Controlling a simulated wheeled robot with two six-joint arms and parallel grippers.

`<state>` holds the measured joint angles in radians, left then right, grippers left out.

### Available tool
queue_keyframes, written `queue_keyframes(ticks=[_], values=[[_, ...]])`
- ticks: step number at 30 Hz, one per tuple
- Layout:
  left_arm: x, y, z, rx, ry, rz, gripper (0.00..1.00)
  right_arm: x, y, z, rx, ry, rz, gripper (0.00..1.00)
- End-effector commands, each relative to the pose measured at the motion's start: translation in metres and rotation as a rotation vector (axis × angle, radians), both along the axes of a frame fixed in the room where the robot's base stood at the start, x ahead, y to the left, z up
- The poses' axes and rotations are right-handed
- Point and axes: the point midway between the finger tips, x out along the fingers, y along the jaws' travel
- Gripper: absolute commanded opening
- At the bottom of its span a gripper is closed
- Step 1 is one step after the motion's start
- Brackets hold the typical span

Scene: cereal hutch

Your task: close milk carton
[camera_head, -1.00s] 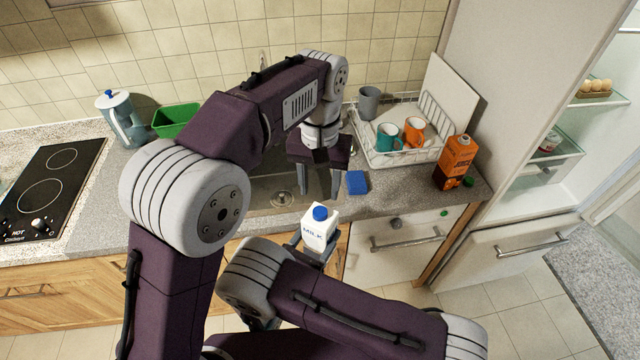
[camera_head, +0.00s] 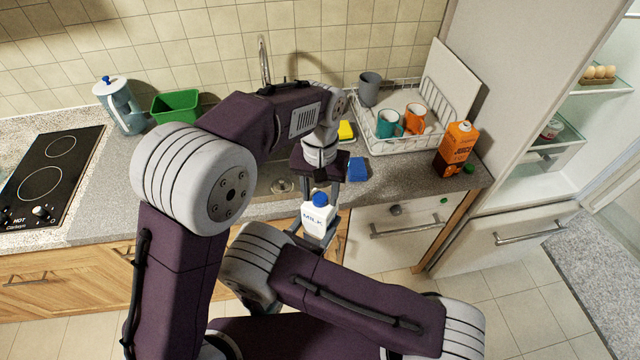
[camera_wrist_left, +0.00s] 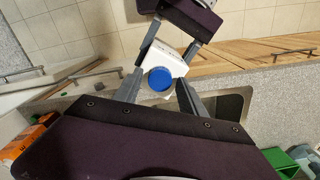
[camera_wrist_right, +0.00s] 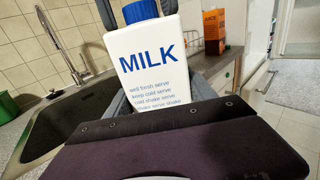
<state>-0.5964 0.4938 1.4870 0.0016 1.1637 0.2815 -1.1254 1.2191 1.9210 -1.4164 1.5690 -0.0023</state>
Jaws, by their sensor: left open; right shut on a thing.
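The white milk carton (camera_head: 317,217) with a blue cap (camera_head: 320,198) is held upright in front of the counter. My right gripper (camera_wrist_right: 160,95) is shut on the carton's body; MILK lettering faces its wrist camera. The cap sits on the carton's top; I cannot tell how tightly. My left gripper (camera_head: 321,190) points down above the carton, open, its fingers on either side of the cap. In the left wrist view the cap (camera_wrist_left: 160,79) shows between and just beyond the open fingertips (camera_wrist_left: 160,90). Whether the fingers touch it is unclear.
Behind are the sink (camera_wrist_right: 85,110), a blue sponge (camera_head: 358,169) and a dish rack (camera_head: 385,150) with mugs. An orange juice carton (camera_head: 456,149) stands on the right counter with a green cap (camera_head: 469,169) near it. A drawer front (camera_head: 385,240) is right of the milk carton.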

Motion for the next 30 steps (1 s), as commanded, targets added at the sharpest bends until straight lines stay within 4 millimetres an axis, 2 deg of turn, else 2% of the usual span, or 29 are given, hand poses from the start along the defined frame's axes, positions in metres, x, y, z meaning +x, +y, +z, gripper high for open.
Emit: queue_keyframes(ticks=[7,8,12,13,22,23,24,25,30], values=[[-0.0001,0.0000,-0.0008,0.000,0.000,0.000,0.48,0.0001,0.0002,0.0016,-0.001,-0.004,0.000,0.00],[-0.0001,0.0000,-0.0008,0.000,0.000,0.000,0.45,0.0001,0.0002,0.0016,-0.001,-0.004,0.000,0.00],[-0.0001,0.0000,-0.0006,0.000,0.000,0.000,0.06,0.0001,0.0002,0.0016,-0.001,-0.004,0.000,0.00],[-0.0001,0.0001,-0.0006,0.000,0.001,0.000,0.00,0.0001,0.0002,0.0016,-0.001,-0.004,0.000,0.00],[-0.0001,0.0001,-0.0005,0.000,0.001,-0.010,0.00,0.0001,0.0001,0.0015,-0.001,-0.004,0.000,0.00],[-0.0001,0.0001,-0.0005,0.000,0.001,-0.010,0.37,0.0001,0.0001,0.0015,-0.001,-0.004,0.000,0.00],[-0.0001,0.0001,-0.0005,0.000,0.001,-0.010,0.48,0.0001,0.0001,0.0015,-0.001,-0.004,0.000,0.00],[-0.0001,0.0001,-0.0005,0.000,0.001,-0.010,0.54,0.0001,0.0001,0.0015,-0.001,-0.004,0.000,0.00],[-0.0002,0.0002,-0.0005,0.000,0.001,-0.010,0.54,0.0001,0.0002,0.0016,-0.001,-0.004,0.000,0.00]])
